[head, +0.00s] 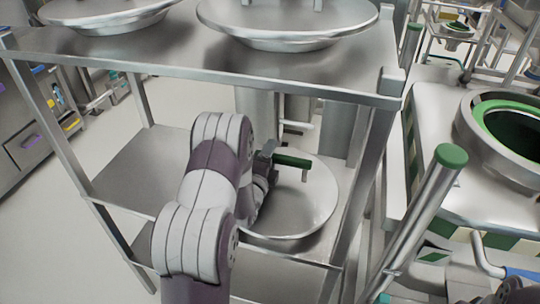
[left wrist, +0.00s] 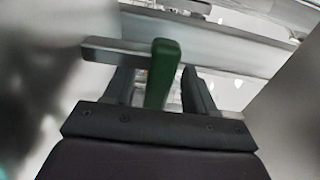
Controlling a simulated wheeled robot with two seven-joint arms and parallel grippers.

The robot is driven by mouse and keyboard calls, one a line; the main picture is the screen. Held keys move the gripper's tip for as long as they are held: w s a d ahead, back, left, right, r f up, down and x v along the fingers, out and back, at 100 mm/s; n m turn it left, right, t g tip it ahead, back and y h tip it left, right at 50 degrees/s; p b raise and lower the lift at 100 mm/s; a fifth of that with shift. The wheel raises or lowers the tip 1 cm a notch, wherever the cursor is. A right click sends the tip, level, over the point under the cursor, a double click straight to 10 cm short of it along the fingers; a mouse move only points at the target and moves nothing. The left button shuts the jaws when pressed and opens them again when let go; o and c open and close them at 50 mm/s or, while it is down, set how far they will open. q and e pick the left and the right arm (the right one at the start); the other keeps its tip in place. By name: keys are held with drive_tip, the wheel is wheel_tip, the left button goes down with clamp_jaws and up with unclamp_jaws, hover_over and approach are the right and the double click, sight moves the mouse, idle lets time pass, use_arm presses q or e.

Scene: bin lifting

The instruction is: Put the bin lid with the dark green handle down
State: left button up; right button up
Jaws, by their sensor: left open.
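The bin lid (head: 310,205) is a round, shallow steel dish on the middle shelf of a steel rack. Its dark green handle (head: 293,161) is a short bar near the back of the lid; the handle also shows in the left wrist view (left wrist: 163,70). My left gripper (head: 272,160) reaches in at the handle. In the left wrist view, its two dark fingers (left wrist: 158,85) stand apart, with the green handle between them and a visible gap at the right finger. My arm hides the lid's left part.
The rack's top shelf (head: 200,62) holds two more steel lids (head: 290,20) (head: 105,12) above my arm. The shelf is bare left of my arm (head: 140,165). At right stand a rack post (head: 378,150), a green-capped steel tube (head: 430,205) and a green-rimmed opening (head: 480,125).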

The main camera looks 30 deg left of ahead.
use_arm(q)
drive_tip(key=s, duration=0.4)
drive_tip(key=s+d, duration=0.1)
drive_tip(key=s, duration=0.3)
drive_tip(key=s+d, duration=0.1)
drive_tip(key=s, duration=0.2)
drive_tip(key=shift+s+d+b, duration=0.2)
drive_tip(key=shift+s+b, duration=0.2)
